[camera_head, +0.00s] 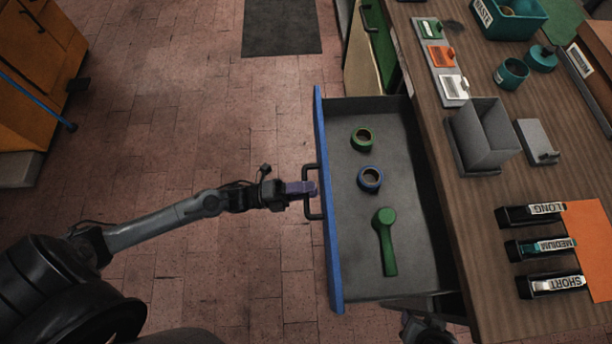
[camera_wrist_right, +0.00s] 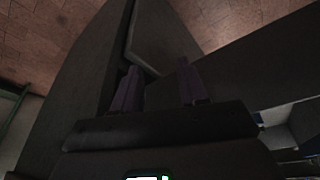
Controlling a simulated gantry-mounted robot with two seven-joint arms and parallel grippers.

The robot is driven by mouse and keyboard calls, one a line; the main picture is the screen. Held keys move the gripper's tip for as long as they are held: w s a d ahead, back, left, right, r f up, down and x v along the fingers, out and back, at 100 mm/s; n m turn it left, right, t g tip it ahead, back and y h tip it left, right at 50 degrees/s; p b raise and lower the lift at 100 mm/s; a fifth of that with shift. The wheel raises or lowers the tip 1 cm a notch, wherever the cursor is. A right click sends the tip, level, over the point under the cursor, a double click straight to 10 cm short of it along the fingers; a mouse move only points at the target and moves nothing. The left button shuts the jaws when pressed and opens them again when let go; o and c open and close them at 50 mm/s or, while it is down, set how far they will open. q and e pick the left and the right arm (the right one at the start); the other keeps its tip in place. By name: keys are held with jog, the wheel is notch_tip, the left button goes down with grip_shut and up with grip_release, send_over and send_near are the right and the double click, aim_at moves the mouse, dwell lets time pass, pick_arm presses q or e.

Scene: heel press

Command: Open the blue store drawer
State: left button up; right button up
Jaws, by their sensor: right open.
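The blue store drawer (camera_head: 327,230) is pulled well out from under the bench, with its blue front toward the left and its grey inside in view. Its black handle (camera_head: 308,212) is on the blue front. My left gripper (camera_head: 304,188) is at the handle, its purple fingers close together across the bar and seemingly shut on it. My right gripper (camera_wrist_right: 160,85) is open, its two fingers apart with nothing between them in the right wrist view. In the head view only a part of the right arm shows, low beside the drawer's near end.
In the drawer lie a green ring (camera_head: 362,138), a blue ring (camera_head: 369,180) and a green handled tool (camera_head: 387,240). The wooden bench (camera_head: 495,210) on the right bears a grey bin (camera_head: 484,137), labelled holders and a teal waste box (camera_head: 512,18). The brick floor left of the drawer is clear.

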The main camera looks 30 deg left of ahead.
pick_arm(q)
jog(key=shift+s+a, duration=0.1)
jog(key=p+v, duration=0.1)
jog(key=v, duration=0.9)
jog(key=shift+s+a, duration=0.2)
dwell(0.4)
